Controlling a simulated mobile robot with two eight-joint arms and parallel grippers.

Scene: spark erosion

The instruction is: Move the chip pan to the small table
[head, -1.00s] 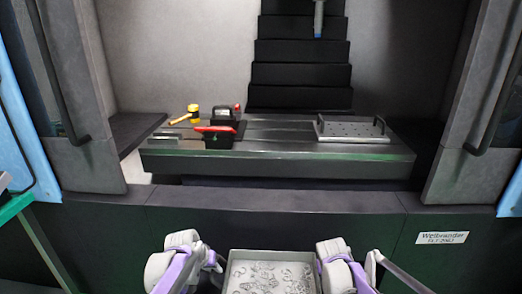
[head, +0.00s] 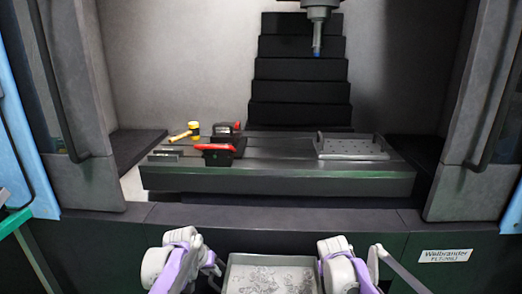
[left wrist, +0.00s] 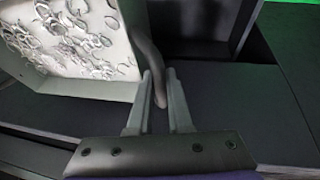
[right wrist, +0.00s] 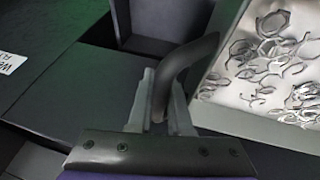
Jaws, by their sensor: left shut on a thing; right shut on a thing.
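The chip pan (head: 228,273) is a grey rectangular tray with curly metal chips in it, low in the middle of the head view. Its near part is cut off by the picture edge. My left gripper (left wrist: 160,92) is shut on the pan's handle on the left side, and the pan wall (left wrist: 95,88) shows beside it. My right gripper (right wrist: 163,92) is shut on the curved dark handle on the other side, beside the pan rim (right wrist: 245,122). Both arms also show in the head view beside the pan.
The open machine ahead has a slotted work table (head: 280,180). On it are a yellow mallet (head: 190,131), a red-handled black item (head: 219,150) and a perforated plate with handles (head: 352,147). A spindle (head: 317,38) hangs above. A green frame (head: 15,222) stands at the left edge.

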